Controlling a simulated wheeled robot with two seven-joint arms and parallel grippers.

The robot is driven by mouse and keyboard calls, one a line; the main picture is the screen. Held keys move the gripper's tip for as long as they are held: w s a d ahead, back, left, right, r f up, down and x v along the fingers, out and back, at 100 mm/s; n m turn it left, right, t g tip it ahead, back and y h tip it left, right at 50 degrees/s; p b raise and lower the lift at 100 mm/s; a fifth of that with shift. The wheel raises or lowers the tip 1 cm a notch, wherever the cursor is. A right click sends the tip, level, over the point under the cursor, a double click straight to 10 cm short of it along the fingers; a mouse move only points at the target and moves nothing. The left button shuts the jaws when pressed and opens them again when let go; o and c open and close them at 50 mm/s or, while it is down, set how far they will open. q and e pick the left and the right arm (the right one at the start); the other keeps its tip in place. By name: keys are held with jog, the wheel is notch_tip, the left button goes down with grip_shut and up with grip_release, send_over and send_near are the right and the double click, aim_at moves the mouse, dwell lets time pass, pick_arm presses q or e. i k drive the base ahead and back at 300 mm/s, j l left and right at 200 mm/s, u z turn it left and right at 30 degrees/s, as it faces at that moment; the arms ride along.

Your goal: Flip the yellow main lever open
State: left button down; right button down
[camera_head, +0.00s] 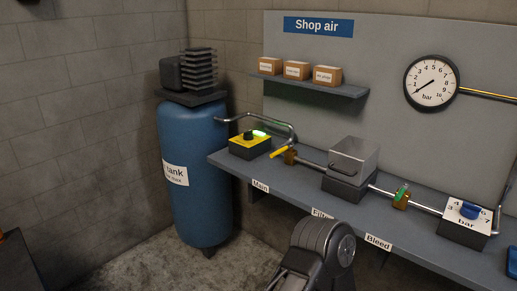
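The yellow main lever (279,152) sticks out to the left and slightly down from a brass valve (290,156) on the grey shelf. It sits just behind the "Main" label (260,186). No gripper fingers show in this view. A dark grey rounded part (325,246), which looks like one of my arm joints, rises at the bottom middle in front of the shelf, well apart from the lever. I cannot tell which arm it belongs to.
A yellow box with a black knob and a lit green lamp (250,144) stands left of the lever. A blue tank (192,205) stands left.

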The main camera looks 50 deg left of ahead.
aim_at(273, 154)
jog(key=u, duration=1.4)
jog(key=i+j, duration=0.2)
jog(key=j, duration=0.15)
jog(key=i+j, duration=0.2)
jog(key=j, duration=0.15)
